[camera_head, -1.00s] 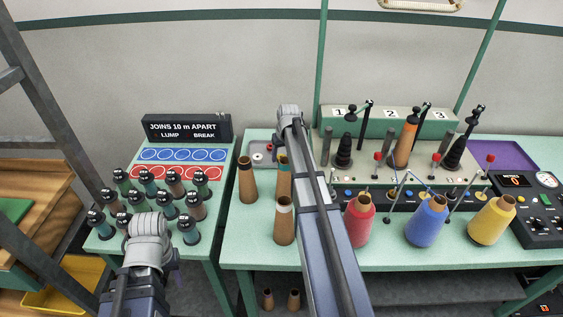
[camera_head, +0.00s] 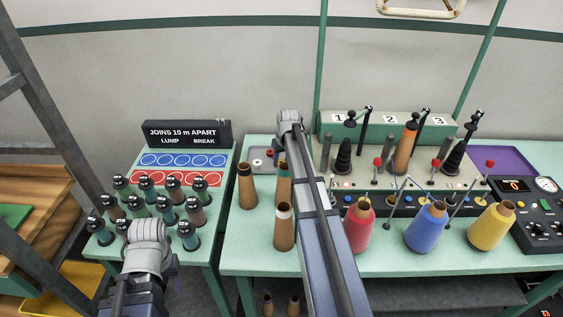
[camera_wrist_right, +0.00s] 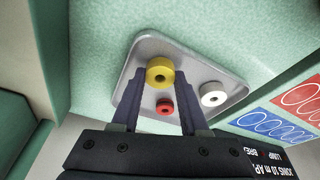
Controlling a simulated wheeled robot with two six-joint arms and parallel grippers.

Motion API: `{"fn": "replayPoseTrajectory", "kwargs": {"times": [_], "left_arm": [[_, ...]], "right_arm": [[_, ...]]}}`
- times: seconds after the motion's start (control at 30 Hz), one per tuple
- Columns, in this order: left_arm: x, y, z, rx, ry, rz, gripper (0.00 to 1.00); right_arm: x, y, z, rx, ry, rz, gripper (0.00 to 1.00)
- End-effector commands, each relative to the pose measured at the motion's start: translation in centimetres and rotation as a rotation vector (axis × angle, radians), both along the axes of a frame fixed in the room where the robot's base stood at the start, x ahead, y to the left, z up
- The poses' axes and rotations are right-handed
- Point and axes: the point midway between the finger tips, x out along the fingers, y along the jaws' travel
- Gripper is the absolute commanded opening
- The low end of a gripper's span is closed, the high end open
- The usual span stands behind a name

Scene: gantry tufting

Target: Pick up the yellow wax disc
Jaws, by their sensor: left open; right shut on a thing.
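The yellow wax disc (camera_wrist_right: 160,71) has a hole in its middle and sits between the fingertips of my right gripper (camera_wrist_right: 160,78) in the right wrist view. That gripper is shut on it, over the grey tray (camera_wrist_right: 150,46). Whether the disc touches the tray is unclear. A red disc (camera_wrist_right: 165,106) and a white disc (camera_wrist_right: 212,95) lie in the tray. In the head view the tray (camera_head: 254,154) is partly hidden by my right arm, and the yellow disc is not seen. My left gripper (camera_head: 173,266) is open near the bobbin table, its fingers mostly hidden.
Several dark-capped bobbins (camera_head: 187,235) stand on the left table beside the sign (camera_head: 187,133). Brown cones (camera_head: 247,187) stand near the tray. Red (camera_head: 359,232), blue (camera_head: 426,229) and yellow (camera_head: 490,229) yarn cones line the right table's front. A numbered machine (camera_head: 385,128) stands behind.

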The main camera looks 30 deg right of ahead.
Motion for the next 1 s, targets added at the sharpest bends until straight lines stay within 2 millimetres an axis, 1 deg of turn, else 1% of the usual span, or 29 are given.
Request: {"fn": "replayPoseTrajectory", "kwargs": {"times": [0.27, 0.6, 0.7, 0.87, 0.93, 1.0], "left_arm": [[0.0, 0.0, 2.7, 0.0, 0.0, 0.0, 0.5], [0.0, 0.0, 8.0, 0.0, 0.0, -0.001, 0.5], [0.0, 0.0, 9.2, 0.0, 0.0, -0.001, 0.5], [0.0, 0.0, 9.9, 0.0, 0.0, -0.002, 0.5], [0.0, 0.0, 9.9, 0.0, 0.0, -0.002, 0.5], [0.0, 0.0, 9.3, 0.0, 0.0, -0.002, 0.5]], "right_arm": [[0.0, 0.0, 2.7, 0.0, 0.0, 0.0, 0.0], [0.0, 0.0, 8.0, 0.0, 0.0, 0.0, 0.0], [0.0, 0.0, 9.2, 0.0, 0.0, 0.0, 0.0], [0.0, 0.0, 9.9, 0.0, 0.0, 0.0, 0.0], [0.0, 0.0, 9.9, 0.0, 0.0, 0.0, 0.0], [0.0, 0.0, 9.3, 0.0, 0.0, 0.0, 0.0]]}}
